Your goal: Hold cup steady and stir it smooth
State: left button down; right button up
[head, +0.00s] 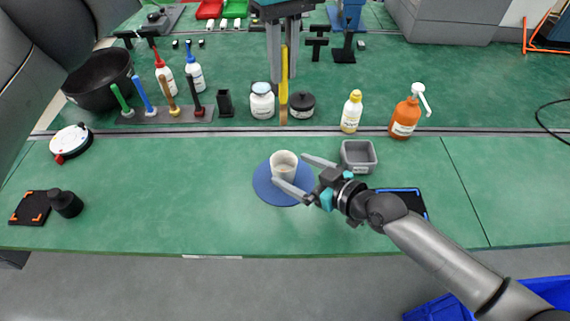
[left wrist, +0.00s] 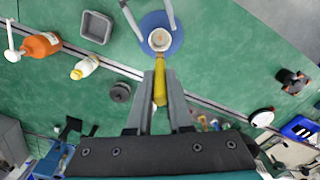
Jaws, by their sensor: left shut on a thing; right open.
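A white cup (head: 284,163) stands upright on a round blue mat (head: 262,186). It also shows in the left wrist view (left wrist: 154,44), where its contents are too small to make out. My right gripper (head: 289,170) is open, with one finger on each side of the cup; I cannot tell whether they touch it. My left gripper (head: 283,80) is shut on a yellow stick (head: 284,62), which hangs upright with its brownish lower end beyond the cup in the head view. The stick also shows between the fingers in the left wrist view (left wrist: 160,88).
A grey tray (head: 358,156) and a black tablet (head: 408,198) lie right of the cup. Behind stand a white jar (head: 262,101), a dark jar (head: 302,104), a yellow bottle (head: 351,113) and an orange pump bottle (head: 405,118).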

jog(key=shift+x, duration=2.2)
jog(key=shift+c, duration=0.2)
jog(key=c, duration=1.3)
pick_arm(q)
jog(key=shift+f, duration=0.1)
notch_tip(320, 180, down, 17)
jog(key=s+a+t+h, duration=0.1)
jog(key=a+h, duration=0.1)
